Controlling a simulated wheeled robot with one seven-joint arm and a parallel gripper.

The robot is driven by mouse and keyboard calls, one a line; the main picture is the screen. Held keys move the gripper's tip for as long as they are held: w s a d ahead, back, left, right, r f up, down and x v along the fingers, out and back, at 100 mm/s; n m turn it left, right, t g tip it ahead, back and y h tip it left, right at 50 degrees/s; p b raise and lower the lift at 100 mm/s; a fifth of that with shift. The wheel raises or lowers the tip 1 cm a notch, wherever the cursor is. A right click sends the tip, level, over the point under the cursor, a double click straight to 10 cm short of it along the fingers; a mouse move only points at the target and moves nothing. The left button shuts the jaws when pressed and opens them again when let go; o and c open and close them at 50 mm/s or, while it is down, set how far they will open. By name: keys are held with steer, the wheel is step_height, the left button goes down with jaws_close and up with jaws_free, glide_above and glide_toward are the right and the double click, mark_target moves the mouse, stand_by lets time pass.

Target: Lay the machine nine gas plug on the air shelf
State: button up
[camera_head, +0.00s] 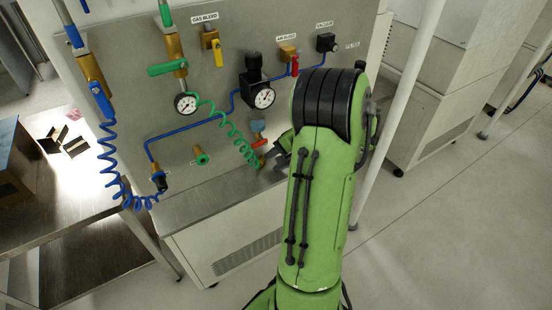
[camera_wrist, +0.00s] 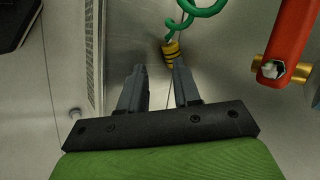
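The gas plug, a brass fitting with dark bands, shows in the wrist view (camera_wrist: 171,50) at the end of a green coiled hose (camera_head: 232,130). In the head view it is hard to make out at the hose's lower end, close to my gripper (camera_head: 277,158). In the wrist view my gripper (camera_wrist: 159,68) has its fingers apart with a gap between them. The plug lies just beyond the fingertips, nearer the right finger; I cannot tell whether they touch. A steel shelf (camera_head: 205,205) runs along the foot of the panel, its right part hidden by my arm.
A blue coiled hose with its plug (camera_head: 158,181) hangs at the left of the panel. Valves and gauges (camera_head: 264,98) stick out above the shelf. A red handle (camera_wrist: 287,40) stands right of the fingers. A green-ringed port (camera_head: 201,157) is on the panel.

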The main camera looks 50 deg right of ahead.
steer(key=shift+s+f, duration=0.25)
steer(key=shift+s, duration=0.1)
steer(key=p+v, duration=0.6)
steer(key=v, duration=0.9)
steer(key=shift+r, duration=0.5)
steer(key=shift+w, duration=0.15)
steer(key=w+a+r+n+g+p, duration=0.1)
steer(key=w+a+r+n+p, duration=0.25)
steer(key=a+r, duration=0.4)
steer(key=w+a+r+n+g+p, duration=0.1)
steer(key=w+a+r+n+p, duration=0.25)
steer(key=a, duration=0.65)
steer(key=s+a+r+n+h+p, duration=0.2)
steer(key=s+a+r+n, duration=0.3)
steer(key=s+a+n, duration=0.4)
steer(key=shift+s+a+r+p, duration=0.25)
steer(key=shift+s+a+p, duration=0.15)
steer(key=shift+s+a, duration=0.7)
